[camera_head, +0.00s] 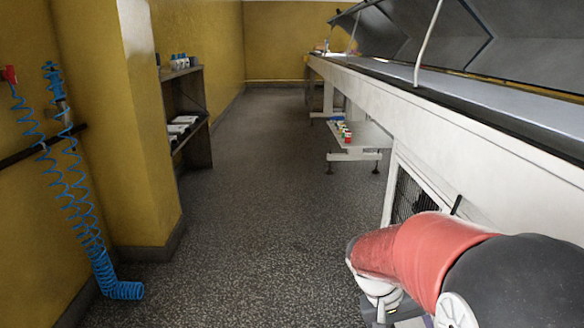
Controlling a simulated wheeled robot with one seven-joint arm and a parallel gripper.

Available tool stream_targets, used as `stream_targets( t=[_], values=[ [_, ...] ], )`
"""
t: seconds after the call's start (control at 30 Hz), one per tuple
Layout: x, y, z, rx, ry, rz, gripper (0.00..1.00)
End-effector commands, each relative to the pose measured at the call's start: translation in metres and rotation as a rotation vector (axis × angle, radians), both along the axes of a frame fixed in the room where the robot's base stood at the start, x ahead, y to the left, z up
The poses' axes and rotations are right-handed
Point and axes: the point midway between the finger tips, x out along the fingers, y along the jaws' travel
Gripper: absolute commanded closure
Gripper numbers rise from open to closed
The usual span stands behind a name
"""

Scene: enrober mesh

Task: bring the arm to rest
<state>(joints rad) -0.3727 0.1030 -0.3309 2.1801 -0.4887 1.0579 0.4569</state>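My arm reaches in from the lower right corner, with a black link, a red link and a white joint below it at the bottom edge. It is beside the white side of the long machine (470,140). My gripper and its fingers do not show, so I cannot see whether it is open or holds anything.
A dark shelf unit (205,110) with bottles and white items stands against the yellow wall at left. Blue coiled hoses (85,215) hang at far left and reach the floor. A low white bench (360,138) with small coloured items stands beside the machine. The speckled floor (265,190) between is clear.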

Motion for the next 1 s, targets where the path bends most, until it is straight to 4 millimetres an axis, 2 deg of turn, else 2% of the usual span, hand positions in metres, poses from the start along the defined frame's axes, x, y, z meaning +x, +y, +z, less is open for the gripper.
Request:
stream_targets(
  t=[0.03,0.3,0.5,0.7,1.0],
  values=[
    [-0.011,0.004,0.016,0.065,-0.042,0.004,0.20],
    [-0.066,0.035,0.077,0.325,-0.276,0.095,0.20],
    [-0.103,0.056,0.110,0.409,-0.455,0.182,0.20],
    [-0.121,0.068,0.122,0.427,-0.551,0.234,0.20],
    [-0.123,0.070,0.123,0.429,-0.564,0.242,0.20]
  ],
)
